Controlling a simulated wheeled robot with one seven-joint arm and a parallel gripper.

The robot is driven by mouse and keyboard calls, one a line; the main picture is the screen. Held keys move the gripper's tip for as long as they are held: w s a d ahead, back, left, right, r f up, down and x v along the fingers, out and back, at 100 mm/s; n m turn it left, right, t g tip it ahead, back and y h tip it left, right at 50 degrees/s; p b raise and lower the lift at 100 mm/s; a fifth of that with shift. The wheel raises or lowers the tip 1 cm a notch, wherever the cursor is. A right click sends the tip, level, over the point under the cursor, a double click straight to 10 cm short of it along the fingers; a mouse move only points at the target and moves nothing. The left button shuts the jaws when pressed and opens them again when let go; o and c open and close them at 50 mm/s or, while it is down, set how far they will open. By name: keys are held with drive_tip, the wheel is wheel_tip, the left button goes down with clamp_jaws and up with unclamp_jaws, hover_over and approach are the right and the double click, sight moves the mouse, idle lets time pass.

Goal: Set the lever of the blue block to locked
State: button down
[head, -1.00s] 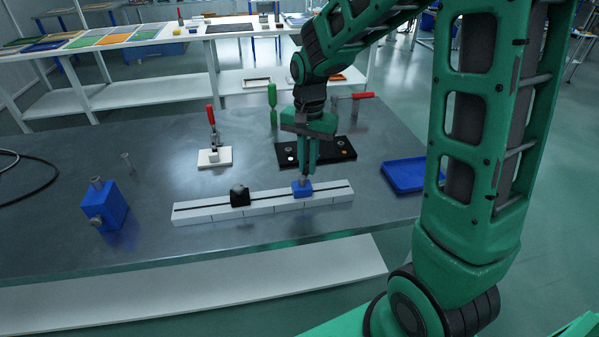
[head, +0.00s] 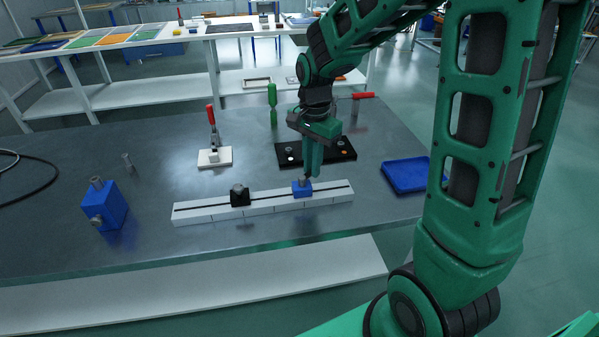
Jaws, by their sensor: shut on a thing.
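The small blue block (head: 302,189) sits on the white slotted rail (head: 270,205), right of the middle. Its lever is a small grey piece on top and is mostly hidden by the fingertips; its exact angle cannot be made out. My gripper (head: 308,176) comes down from above, its green fingers close together at the top of the blue block, shut on the lever.
A black block (head: 240,195) sits on the same rail to the left. A black plate (head: 290,152) lies behind the rail. A blue tray (head: 405,175) is at right, a white-based red-handled clamp (head: 213,155) behind, and a larger blue box (head: 104,206) at far left.

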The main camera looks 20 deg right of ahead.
drive_tip(key=shift+s+d+m, duration=0.1)
drive_tip(key=shift+s+m, duration=0.15)
drive_tip(key=shift+m, duration=0.6)
drive_tip(key=shift+s+d+m, duration=0.1)
drive_tip(key=shift+s+m, duration=0.15)
drive_tip(key=shift+m, duration=0.6)
drive_tip(key=m, duration=0.1)
drive_tip(key=s+m, duration=0.1)
drive_tip(key=m, duration=0.1)
drive_tip(key=shift+s, duration=0.1)
drive_tip(key=c, duration=1.8)
unclamp_jaws()
drive_tip(key=shift+o, duration=0.2)
wheel_tip(320, 180, up, 7)
